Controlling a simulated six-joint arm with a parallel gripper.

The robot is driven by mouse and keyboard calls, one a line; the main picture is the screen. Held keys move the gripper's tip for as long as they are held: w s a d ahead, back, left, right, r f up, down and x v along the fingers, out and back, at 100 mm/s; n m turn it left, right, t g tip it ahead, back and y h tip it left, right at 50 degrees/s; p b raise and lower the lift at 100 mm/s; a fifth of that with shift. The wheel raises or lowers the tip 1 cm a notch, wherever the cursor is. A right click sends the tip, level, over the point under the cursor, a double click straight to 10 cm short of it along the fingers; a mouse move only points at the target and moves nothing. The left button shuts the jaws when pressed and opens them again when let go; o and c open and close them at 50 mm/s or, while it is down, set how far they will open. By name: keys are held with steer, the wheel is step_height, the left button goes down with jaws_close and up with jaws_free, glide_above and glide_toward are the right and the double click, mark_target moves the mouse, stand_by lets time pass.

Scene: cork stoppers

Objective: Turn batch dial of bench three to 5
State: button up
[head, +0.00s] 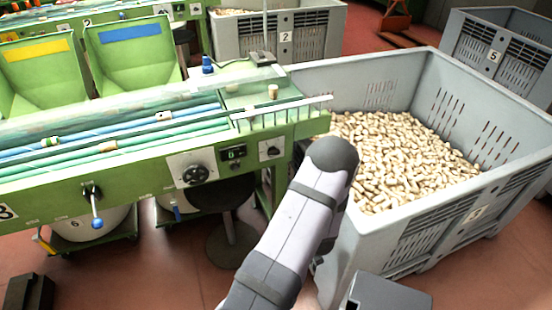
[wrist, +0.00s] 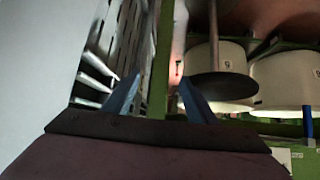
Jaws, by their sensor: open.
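Bench three (head: 130,185) is a green bench at the left of the head view, with a partly cut-off 3 on its front. A black round dial (head: 196,174) sits on a white plate on its front panel. A smaller black knob (head: 271,150) sits on a white plate to its right. I cannot read the setting of either, nor tell which is the batch dial. My gripper (wrist: 158,88) shows in the wrist view as two blue fingers, apart and empty. In the head view my arm hides it. No dial shows in the wrist view.
A grey crate (head: 312,82) of corks stands right of the bench. White tubs (wrist: 220,65) and a dark stool (head: 231,240) stand under the bench.

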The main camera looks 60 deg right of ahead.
steer(key=w+d+r+n+t+h, duration=0.1)
steer(key=w+d+r+t+h, duration=0.2)
steer(key=r, duration=0.4)
steer(key=t+h, duration=0.2)
steer(key=t, duration=0.2)
glide_toward(275, 154)
steer(key=w, duration=0.1)
steer(key=shift+n, duration=0.3)
steer(key=shift+s+d+p+x, duration=0.1)
steer(key=shift+p+x, duration=0.2)
steer(key=shift+x, duration=1.7)
steer(key=shift+s+d+p+x, duration=0.15)
steer(key=shift+p+x, duration=0.1)
steer(key=shift+x, duration=1.8)
steer(key=c, duration=1.1)
